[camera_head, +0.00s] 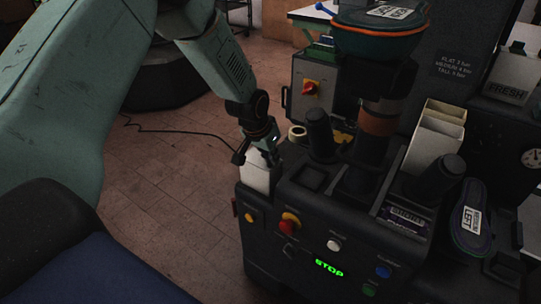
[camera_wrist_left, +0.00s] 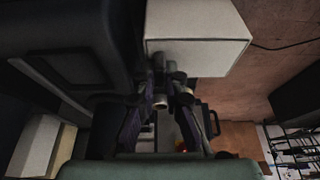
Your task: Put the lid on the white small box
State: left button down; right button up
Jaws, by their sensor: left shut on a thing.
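My left gripper (camera_head: 258,152) reaches down at the left end of the dark machine. It is shut on a white box-shaped thing (camera_head: 257,176) just under its fingers. In the left wrist view this white thing (camera_wrist_left: 198,24) fills the top middle, just beyond the fingers (camera_wrist_left: 167,85). I cannot tell whether it is the small box, its lid, or both together. A taller cream-white box (camera_head: 434,142) stands on the machine to the right. My right gripper is not in view.
The machine has a red knob (camera_head: 290,222), a green STOP display (camera_head: 329,266) and black posts (camera_head: 320,132). A labelled insole (camera_head: 472,220) lies at right. Tiled floor (camera_head: 165,165) is open at left.

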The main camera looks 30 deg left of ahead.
pick_arm(q)
jog(key=shift+f, duration=0.1)
dwell(0.3)
jog(key=c, duration=1.3)
grip_release()
jog(key=shift+c, duration=0.2)
jog(key=shift+o, duration=0.2)
jog(key=o, duration=0.5)
jog(key=shift+c, duration=0.2)
jog(key=shift+r+p, duration=3.55)
jog(key=shift+p, duration=0.1)
